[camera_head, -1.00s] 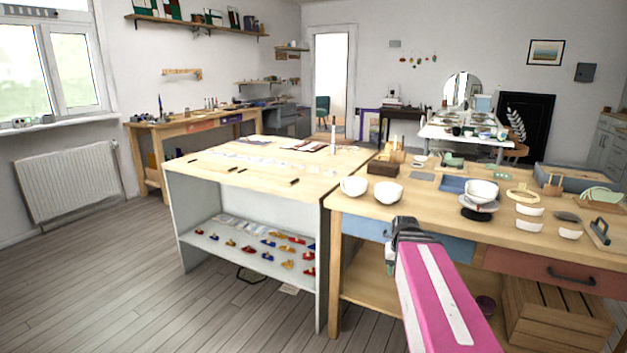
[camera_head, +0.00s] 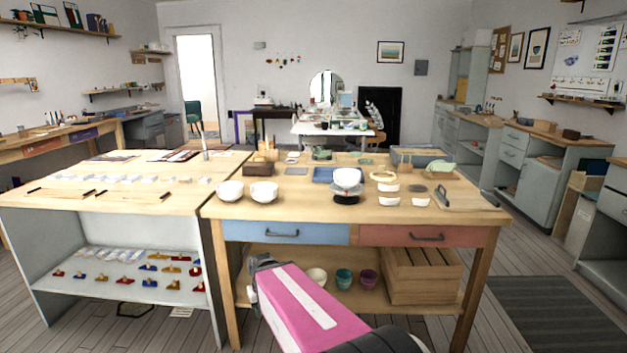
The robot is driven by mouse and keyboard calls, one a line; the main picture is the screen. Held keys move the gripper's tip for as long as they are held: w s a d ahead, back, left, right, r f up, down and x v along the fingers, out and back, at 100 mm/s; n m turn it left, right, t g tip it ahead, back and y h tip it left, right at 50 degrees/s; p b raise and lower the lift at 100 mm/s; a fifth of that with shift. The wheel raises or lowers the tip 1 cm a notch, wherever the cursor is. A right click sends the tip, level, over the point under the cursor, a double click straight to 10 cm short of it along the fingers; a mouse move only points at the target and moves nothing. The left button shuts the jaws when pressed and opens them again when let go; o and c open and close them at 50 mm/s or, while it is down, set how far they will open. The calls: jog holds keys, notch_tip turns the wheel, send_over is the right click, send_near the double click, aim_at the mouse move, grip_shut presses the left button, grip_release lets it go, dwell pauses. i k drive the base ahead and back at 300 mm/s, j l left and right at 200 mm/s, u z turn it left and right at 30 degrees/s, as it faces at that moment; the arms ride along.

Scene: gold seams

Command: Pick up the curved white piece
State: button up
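Several small curved white pieces lie on the right part of the wooden workbench (camera_head: 300,211). One curved white piece (camera_head: 389,188) lies at the back, with another (camera_head: 389,201) in front of it and a third (camera_head: 420,202) to its right. I cannot tell which one the task means. My gripper (camera_head: 262,262) is at the end of my pink arm, low in front of the bench and apart from the pieces. Its fingers are too small and turned away to show whether they are open.
White bowls (camera_head: 264,192) stand on the bench's left, and another bowl (camera_head: 347,178) sits on a dark stand. A cream ring (camera_head: 383,176) and a board with a handle (camera_head: 466,197) lie nearby. A wooden crate (camera_head: 423,277) is on the lower shelf.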

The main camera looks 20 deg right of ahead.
aim_at(387, 188)
jog(key=i+l+z, duration=0.1)
jog(key=z, duration=0.2)
jog(key=i+l+z, duration=0.25)
jog(key=k+z, duration=0.15)
jog(key=z, duration=0.3)
jog(key=k+l+z, duration=0.1)
jog(key=z, duration=0.35)
